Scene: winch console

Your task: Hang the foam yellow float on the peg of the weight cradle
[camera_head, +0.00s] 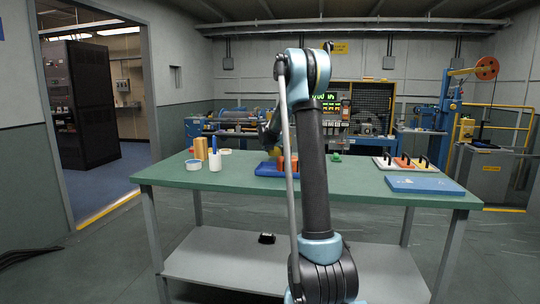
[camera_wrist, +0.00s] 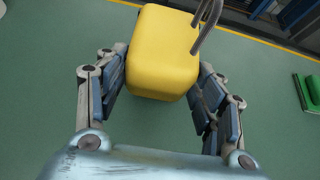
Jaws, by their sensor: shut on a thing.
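The yellow float (camera_wrist: 163,50) is a rounded block with a grey metal loop (camera_wrist: 207,25) at its upper right in the wrist view. My gripper (camera_wrist: 160,75) is shut on it, a finger on either side. In the head view my gripper (camera_head: 268,132) is over the green table, largely hidden by my arm, with a bit of yellow below it. A blue base with orange blocks (camera_head: 268,169) sits behind my arm; it may be the weight cradle. I cannot make out its peg.
On the green table (camera_head: 230,181) stand a white bottle (camera_head: 215,162), a tape roll (camera_head: 193,164) and yellow blocks (camera_head: 201,149) at left. A green piece (camera_head: 336,157) lies right of my arm.

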